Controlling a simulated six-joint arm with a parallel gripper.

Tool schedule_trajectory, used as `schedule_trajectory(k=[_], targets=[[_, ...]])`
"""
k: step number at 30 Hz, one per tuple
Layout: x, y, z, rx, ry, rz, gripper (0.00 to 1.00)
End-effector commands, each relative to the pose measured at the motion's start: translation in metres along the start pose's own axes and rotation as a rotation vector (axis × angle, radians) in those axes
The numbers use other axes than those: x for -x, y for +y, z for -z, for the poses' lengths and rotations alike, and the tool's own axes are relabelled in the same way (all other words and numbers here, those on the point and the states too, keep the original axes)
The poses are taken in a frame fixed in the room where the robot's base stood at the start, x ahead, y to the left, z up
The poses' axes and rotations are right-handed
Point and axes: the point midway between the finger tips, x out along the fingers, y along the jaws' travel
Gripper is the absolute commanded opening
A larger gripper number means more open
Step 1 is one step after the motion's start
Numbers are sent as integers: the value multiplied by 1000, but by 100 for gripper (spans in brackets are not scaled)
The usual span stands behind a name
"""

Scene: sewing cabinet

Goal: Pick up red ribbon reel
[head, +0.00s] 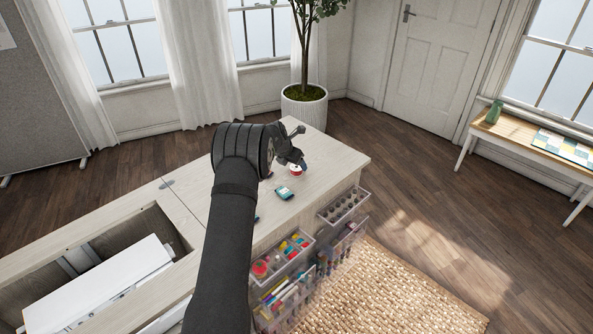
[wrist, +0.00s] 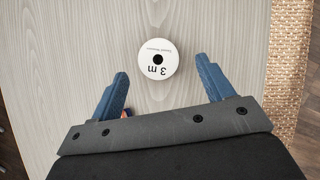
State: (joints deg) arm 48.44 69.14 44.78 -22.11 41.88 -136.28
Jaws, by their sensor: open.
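The red ribbon reel (head: 295,172) stands on the pale wood cabinet top, with a red side and a white top. In that view the reel lies ahead, between the lines of the two fingers. In the head view my gripper (head: 301,163) is above and close to the reel; I cannot tell the exact gap.
A teal item (head: 284,193) lies on the cabinet top (head: 334,160) in front of the reel. A small reddish thing (wrist: 127,113) shows beside the left finger. Clear bins (head: 281,262) of supplies hang on the cabinet's side. A potted tree (head: 304,105) stands behind.

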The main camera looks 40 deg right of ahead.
Motion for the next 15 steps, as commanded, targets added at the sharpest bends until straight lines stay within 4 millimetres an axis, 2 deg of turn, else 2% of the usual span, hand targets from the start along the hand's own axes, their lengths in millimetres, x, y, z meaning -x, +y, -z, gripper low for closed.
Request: schedule_trajectory(k=[3,7,15], targets=[[-18,2,3,0,2,1,74],[-32,2,2,-1,0,1,74],[-39,2,2,0,-2,0,74]])
